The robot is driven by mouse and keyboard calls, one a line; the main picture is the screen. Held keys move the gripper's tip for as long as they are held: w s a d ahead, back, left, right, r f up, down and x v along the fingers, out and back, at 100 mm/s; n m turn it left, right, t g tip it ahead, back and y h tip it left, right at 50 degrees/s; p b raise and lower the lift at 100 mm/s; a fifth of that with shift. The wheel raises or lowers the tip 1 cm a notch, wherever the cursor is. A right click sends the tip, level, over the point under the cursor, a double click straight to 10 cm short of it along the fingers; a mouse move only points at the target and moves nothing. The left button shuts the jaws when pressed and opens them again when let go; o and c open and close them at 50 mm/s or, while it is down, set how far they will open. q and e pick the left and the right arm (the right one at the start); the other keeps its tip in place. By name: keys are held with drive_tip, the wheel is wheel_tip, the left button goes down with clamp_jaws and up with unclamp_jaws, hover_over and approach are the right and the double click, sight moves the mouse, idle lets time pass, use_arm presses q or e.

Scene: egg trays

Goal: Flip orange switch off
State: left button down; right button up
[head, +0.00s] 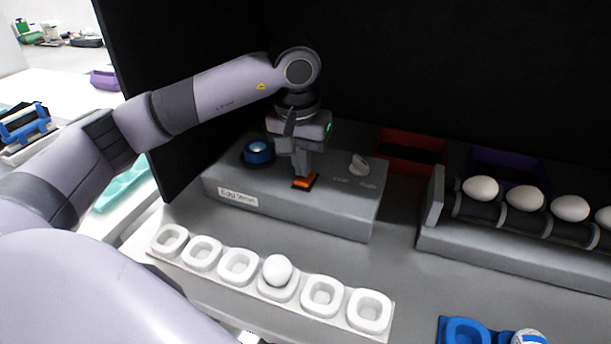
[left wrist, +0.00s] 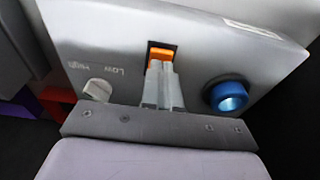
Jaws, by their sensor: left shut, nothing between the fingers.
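The orange switch (head: 304,181) sits in a dark slot on top of the grey egg steamer box (head: 340,208). My left gripper (head: 300,172) points down at the switch, shut and empty, with its fingertips at or just above it. In the left wrist view the shut fingers (left wrist: 160,70) reach the near edge of the orange switch (left wrist: 161,54) and cover part of it. Whether they touch it I cannot tell. My right gripper is not in view.
A blue knob (head: 258,151) is left of the switch and a white dial (head: 359,163) right of it. A white egg tray (head: 222,266) with one egg (head: 277,270) lies in front. A roller rack (head: 450,238) with several eggs stands right. Red (head: 410,138) and purple bins are behind.

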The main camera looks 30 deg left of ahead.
sight(302, 181)
use_arm(q)
drive_tip(key=shift+f+b, duration=0.65)
drive_tip(key=shift+f, duration=0.25)
drive_tip(key=shift+r+p, duration=2.55)
drive_tip(key=shift+r, duration=1.05)
